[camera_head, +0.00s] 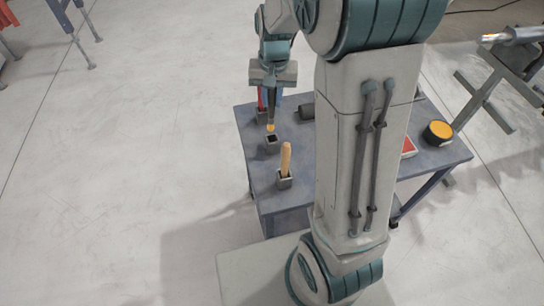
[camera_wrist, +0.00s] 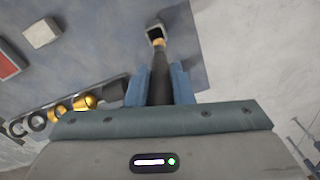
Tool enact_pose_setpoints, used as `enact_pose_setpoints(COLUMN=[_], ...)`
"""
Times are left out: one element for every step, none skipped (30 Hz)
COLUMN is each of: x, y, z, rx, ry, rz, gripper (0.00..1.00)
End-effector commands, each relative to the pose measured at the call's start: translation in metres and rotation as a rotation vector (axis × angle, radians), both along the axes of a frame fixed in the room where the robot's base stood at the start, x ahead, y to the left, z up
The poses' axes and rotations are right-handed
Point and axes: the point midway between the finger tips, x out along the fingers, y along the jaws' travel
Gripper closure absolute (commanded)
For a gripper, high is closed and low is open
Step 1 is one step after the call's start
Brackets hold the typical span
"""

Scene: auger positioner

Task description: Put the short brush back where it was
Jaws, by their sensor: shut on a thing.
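My gripper (camera_head: 270,92) points down over the table's left part, shut on the short brush. The brush (camera_head: 270,126) is dark with a yellow-gold lower end and hangs about upright. Below it stands a small grey square holder (camera_head: 271,146), its dark opening showing. The brush end appears just above the opening, apart from it. In the wrist view, my blue fingers (camera_wrist: 160,84) clasp the dark brush (camera_wrist: 158,70), its golden end close to the holder (camera_wrist: 155,32) in line of sight.
Another holder (camera_head: 284,181) with an upright wooden handle (camera_head: 286,158) stands nearer on the blue-grey table (camera_head: 250,160). A holder with a red item (camera_head: 261,98) stands just behind. A yellow-topped round tin (camera_head: 438,132) is at the right. My arm hides the table's middle.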

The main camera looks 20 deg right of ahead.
Motion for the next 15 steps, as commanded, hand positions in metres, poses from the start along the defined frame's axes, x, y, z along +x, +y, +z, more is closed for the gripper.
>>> enact_pose_setpoints(x=[0.000,-0.001,-0.001,-0.002,-0.002,-0.002,-0.002,-0.003,-0.003,-0.002,-0.002,-0.002,-0.002,-0.002,-0.002], y=[0.000,0.000,0.000,0.000,0.000,0.000,0.000,0.000,0.000,0.000,0.000,0.000,0.000,0.000,0.000], z=[-0.003,-0.003,-0.004,-0.006,-0.010,-0.016,-0.022,-0.027,-0.035,-0.041,-0.045,-0.051,-0.055,-0.057,-0.060], rx=[-0.010,-0.015,-0.020,-0.023,-0.024,-0.026,-0.026,-0.026,-0.026,-0.025,-0.025,-0.025,-0.025,-0.024,-0.024], ry=[0.002,0.005,0.008,0.011,0.012,0.015,0.016,0.016,0.017,0.016,0.016,0.015,0.015,0.013,0.013], rz=[-0.011,-0.017,-0.023,-0.028,-0.030,-0.031,-0.032,-0.032,-0.032,-0.032,-0.032,-0.031,-0.031,-0.031,-0.031], gripper=[1.00,1.00,1.00,1.00,1.00,1.00,1.00,1.00,1.00,1.00,1.00,1.00,1.00,1.00,1.00])
